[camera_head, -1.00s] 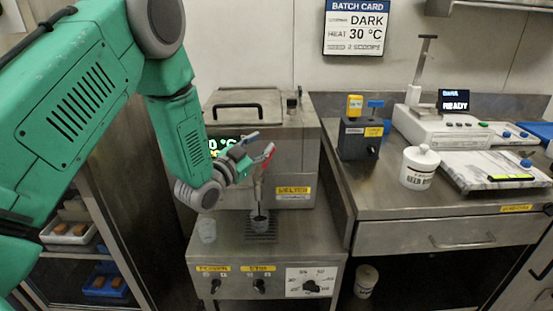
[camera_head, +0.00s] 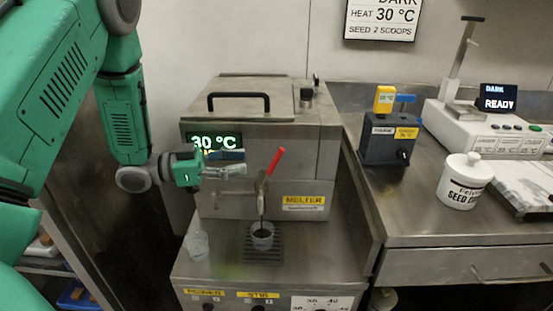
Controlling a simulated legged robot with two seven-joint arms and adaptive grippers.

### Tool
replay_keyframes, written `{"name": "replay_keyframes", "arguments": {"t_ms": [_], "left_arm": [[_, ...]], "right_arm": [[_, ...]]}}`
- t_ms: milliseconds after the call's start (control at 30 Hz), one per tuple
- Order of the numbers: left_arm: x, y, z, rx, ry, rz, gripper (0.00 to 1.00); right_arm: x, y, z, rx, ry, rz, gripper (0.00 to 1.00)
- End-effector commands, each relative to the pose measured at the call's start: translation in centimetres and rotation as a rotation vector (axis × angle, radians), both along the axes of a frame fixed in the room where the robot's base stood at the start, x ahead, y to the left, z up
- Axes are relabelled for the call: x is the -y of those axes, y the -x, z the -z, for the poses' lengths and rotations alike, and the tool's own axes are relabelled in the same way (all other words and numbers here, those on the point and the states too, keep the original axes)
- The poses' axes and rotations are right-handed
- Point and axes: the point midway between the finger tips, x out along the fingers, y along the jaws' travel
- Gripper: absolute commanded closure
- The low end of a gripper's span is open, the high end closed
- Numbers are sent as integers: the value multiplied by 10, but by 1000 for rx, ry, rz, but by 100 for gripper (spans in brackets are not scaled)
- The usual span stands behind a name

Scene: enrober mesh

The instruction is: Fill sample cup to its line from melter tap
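The melter (camera_head: 215,121) is a steel box with a 30 °C display. Its tap (camera_head: 260,191) has a red handle (camera_head: 276,160) tilted up to the right. A thin dark stream runs from the spout into a small clear cup (camera_head: 262,242) on the drip grate (camera_head: 263,256). Dark chocolate shows in the cup; its line is too small to make out. My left gripper (camera_head: 242,162) is left of the handle, apart from it, with its fingers pointing right, open and empty. My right gripper is out of view.
A second clear cup (camera_head: 197,244) stands left of the grate. The right counter (camera_head: 405,220) holds a grey box with a yellow display (camera_head: 388,150), a white seed jar (camera_head: 463,181) and a white instrument reading READY (camera_head: 480,133). A batch card (camera_head: 382,19) hangs on the wall.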

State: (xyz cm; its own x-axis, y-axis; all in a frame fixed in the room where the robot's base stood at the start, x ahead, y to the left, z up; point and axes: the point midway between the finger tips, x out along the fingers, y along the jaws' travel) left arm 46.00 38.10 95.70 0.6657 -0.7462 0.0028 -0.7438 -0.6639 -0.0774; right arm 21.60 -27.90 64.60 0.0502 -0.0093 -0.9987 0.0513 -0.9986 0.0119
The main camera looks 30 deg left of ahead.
Motion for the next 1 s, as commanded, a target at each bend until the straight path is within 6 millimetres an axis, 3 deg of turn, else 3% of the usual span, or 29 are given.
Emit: {"name": "replay_keyframes", "arguments": {"t_ms": [300, 500, 833, 867, 933, 1000], "left_arm": [[50, -40, -1, 1, -3, 4, 68], [61, -54, 0, 1, -1, 0, 68], [63, -56, 0, 1, -1, 0, 68], [63, -56, 0, 1, -1, 0, 75], [63, -56, 0, 1, -1, 0, 99], [63, -56, -1, 2, -1, -1, 100]], "right_arm": [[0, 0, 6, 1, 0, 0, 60], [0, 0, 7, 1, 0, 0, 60], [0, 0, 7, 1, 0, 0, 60], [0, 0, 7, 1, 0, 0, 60], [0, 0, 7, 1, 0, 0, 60], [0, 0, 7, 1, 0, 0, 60]]}}
